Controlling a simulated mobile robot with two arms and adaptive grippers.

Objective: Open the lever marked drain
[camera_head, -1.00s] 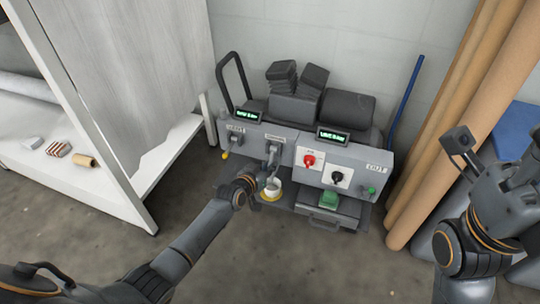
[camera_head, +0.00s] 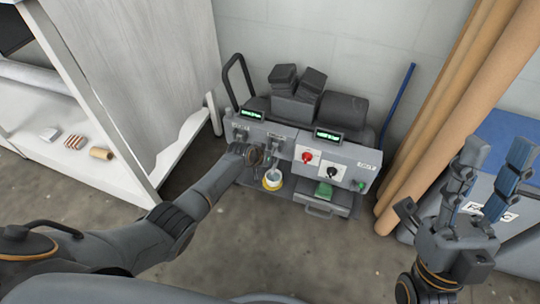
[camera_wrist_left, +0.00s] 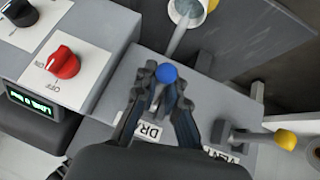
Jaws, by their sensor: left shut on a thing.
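The drain lever with its blue ball end (camera_wrist_left: 168,74) stands between the fingers of my left gripper (camera_wrist_left: 165,95) in the left wrist view. The gripper is shut on the lever. A white label reading "DRA" (camera_wrist_left: 149,131) is partly hidden by the fingers. In the head view my left gripper (camera_head: 258,156) is at the front of the grey machine (camera_head: 318,152) and hides the lever. My right gripper (camera_head: 490,180) is held up at the right, away from the machine, with its fingers apart and nothing between them.
A lever with a yellow end (camera_wrist_left: 285,139) beside a "VENT" label is close to my left gripper. A small pail (camera_head: 272,180) sits below the panel. A red knob (camera_head: 307,157) and black knob (camera_head: 332,172) are to the right. Brown rolls (camera_head: 455,110) stand near my right arm.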

